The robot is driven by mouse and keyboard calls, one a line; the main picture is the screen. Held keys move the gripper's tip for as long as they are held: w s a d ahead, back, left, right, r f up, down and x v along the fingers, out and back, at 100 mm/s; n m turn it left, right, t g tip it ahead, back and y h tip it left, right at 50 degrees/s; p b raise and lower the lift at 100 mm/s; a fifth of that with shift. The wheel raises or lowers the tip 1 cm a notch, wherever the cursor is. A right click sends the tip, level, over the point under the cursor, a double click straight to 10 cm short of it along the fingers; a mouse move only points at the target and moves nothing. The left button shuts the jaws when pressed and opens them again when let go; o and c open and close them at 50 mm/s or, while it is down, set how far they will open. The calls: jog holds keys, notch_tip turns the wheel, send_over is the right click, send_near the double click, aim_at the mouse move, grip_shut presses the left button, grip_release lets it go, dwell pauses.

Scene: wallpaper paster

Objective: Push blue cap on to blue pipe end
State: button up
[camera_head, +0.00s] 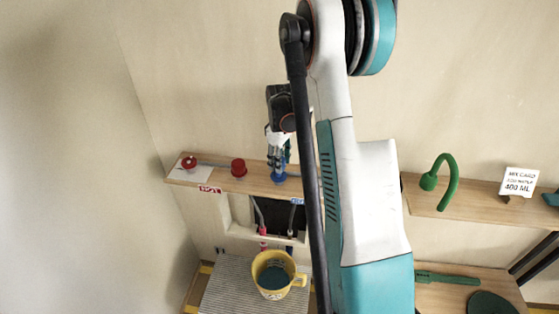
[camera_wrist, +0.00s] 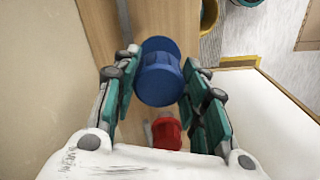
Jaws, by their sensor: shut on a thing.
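The blue cap (camera_wrist: 158,80) sits between the teal fingers of my gripper (camera_wrist: 160,92) in the wrist view, a round body with a wider blue rim at its far side. My gripper is shut on it. In the head view, my gripper (camera_head: 279,158) points down over the wooden shelf, with the blue cap (camera_head: 279,178) at its fingertips, at or just above the shelf top. I cannot tell if it touches the shelf. I cannot make out a blue pipe end; my arm hides part of that area.
A red cap (camera_head: 238,167) stands on the shelf left of my gripper, beside a HOT label (camera_head: 210,190). A red-topped item (camera_head: 189,163) lies further left. Below are a dark wall recess (camera_head: 277,216) with pipes and a yellow bucket (camera_head: 273,270). A green curved spout (camera_head: 441,181) stands right.

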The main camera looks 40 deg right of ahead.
jog(key=shift+f+b, duration=1.6)
jog(key=shift+f, duration=0.25)
jog(key=o, duration=1)
jog(key=shift+o, duration=0.2)
notch_tip(320, 180, up, 12)
